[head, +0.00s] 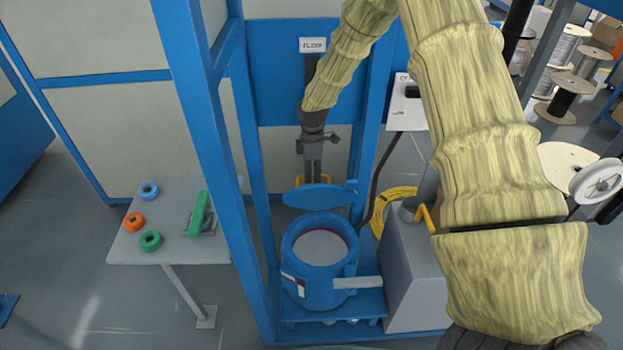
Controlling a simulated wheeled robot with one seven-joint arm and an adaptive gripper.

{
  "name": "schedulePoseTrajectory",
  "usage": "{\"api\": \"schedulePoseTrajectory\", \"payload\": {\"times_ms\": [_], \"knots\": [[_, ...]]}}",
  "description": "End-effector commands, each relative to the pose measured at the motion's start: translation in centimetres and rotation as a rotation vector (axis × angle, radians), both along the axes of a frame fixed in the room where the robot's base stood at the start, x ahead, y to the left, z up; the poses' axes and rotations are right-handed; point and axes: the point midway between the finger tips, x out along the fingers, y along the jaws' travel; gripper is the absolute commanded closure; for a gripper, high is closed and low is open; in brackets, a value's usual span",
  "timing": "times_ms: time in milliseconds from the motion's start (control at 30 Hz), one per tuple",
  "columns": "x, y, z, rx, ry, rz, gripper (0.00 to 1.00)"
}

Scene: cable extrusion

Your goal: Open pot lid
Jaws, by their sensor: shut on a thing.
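The blue pot (309,290) stands on a blue platform inside the blue frame. Its mouth is uncovered and shows a pale round surface inside. The blue lid (318,198) is raised at the far side of the pot's mouth, clear of the opening. A yellow handle (299,181) shows at the lid's far side, partly hidden by the fingers. My gripper (313,178) comes down from above and is shut on this handle. The exact contact of the fingertips is small and partly hidden.
A grey machine (412,275) with a yellow lever stands at the right. A side table (175,247) at the left holds coloured rings and a green-handled tool. Cable reels stand at the far right.

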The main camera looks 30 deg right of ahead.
Motion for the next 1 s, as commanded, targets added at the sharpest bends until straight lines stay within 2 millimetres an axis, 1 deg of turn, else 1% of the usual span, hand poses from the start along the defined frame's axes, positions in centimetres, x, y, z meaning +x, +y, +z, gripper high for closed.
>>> {"api": "schedulePoseTrajectory", "payload": {"times_ms": [33,300,700,733,800,833,1000], "knots": [[-0.01,-0.29,-0.47,-0.001,0.006,-0.002,1.00],[0.65,-0.72,-0.25,-0.002,0.008,-0.001,1.00],[0.68,-0.76,-0.14,-0.001,0.009,-0.001,1.00],[0.68,-0.76,-0.13,-0.001,0.009,-0.001,0.82],[0.70,-0.74,-0.10,-0.001,0.009,-0.001,0.69],[0.71,-0.73,-0.07,-0.002,0.008,0.000,0.66],[0.79,-0.67,0.06,-0.001,0.007,0.000,0.66]]}}
